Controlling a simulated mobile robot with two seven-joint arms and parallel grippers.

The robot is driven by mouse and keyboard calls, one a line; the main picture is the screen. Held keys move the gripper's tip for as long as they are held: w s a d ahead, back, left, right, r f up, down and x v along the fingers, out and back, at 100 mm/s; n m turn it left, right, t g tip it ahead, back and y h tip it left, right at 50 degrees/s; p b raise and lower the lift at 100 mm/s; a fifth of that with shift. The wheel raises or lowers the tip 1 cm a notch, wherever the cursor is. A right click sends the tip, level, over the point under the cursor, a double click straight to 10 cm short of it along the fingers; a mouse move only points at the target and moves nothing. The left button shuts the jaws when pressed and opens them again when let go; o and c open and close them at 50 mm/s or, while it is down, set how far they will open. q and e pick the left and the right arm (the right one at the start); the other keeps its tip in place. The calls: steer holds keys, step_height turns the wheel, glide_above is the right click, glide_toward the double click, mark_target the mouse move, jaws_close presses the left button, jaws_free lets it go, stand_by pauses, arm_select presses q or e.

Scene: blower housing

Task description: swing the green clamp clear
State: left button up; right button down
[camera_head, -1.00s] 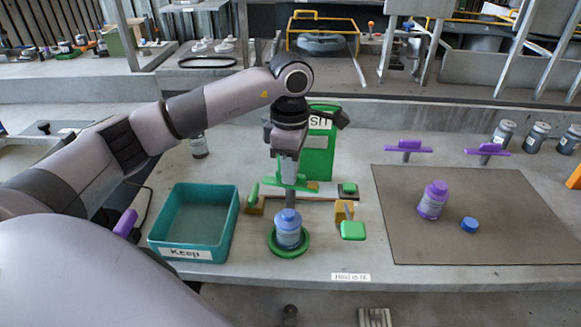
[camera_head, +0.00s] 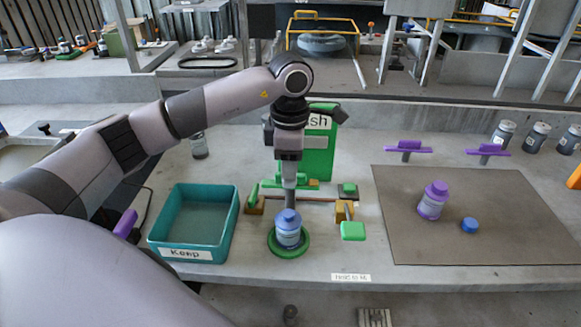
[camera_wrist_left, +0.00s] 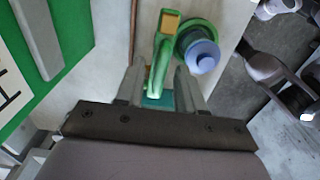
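The green clamp (camera_head: 269,184) stands on the bench behind a blue-capped bottle (camera_head: 288,232), which sits upright in a green ring (camera_head: 289,251). My left gripper (camera_head: 290,186) points down at the clamp, just behind the bottle; its fingertips are hard to make out in the head view. In the left wrist view the two fingers (camera_wrist_left: 158,88) are apart. A green clamp lever (camera_wrist_left: 160,55) runs between them, with gaps visible beside it. The bottle (camera_wrist_left: 203,56) is right of the lever, clear of the fingers. My right gripper is not in view.
A teal tray marked Keep (camera_head: 160,243) stands left of the bottle. A green sign board (camera_head: 318,155) rises close behind the gripper. A green pad (camera_head: 353,231) lies to the right. A brown mat (camera_head: 400,225) holds a purple bottle (camera_head: 433,200) and a blue cap (camera_head: 469,224).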

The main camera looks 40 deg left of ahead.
arm_select(q)
steer(key=shift+r, duration=3.6)
